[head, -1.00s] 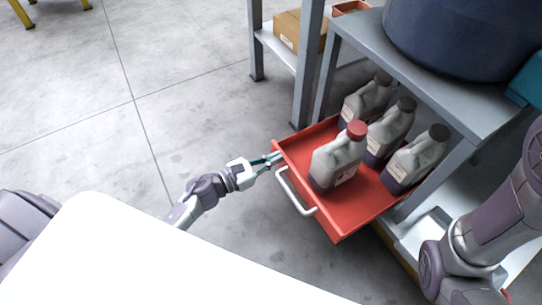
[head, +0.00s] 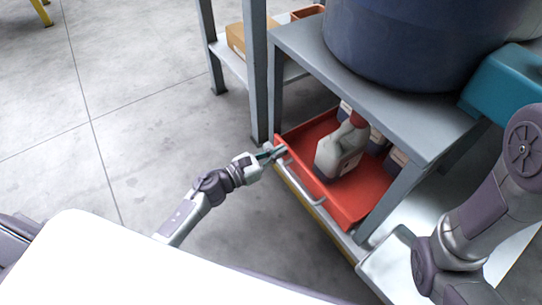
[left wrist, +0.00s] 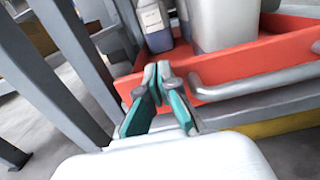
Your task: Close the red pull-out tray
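My left gripper (head: 277,152) is at the tray front's far-left corner, beside the handle. In the left wrist view its teal fingers (left wrist: 158,80) have their tips together against or just before the red front (left wrist: 270,52), holding nothing. My right gripper is out of view.
The grey bench (head: 300,45) carries a large dark blue drum (head: 400,40) and a teal object (head: 505,85). A bench leg (head: 258,95) stands close to my left gripper. A cardboard box (head: 237,38) lies on a shelf behind. The floor at left is clear.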

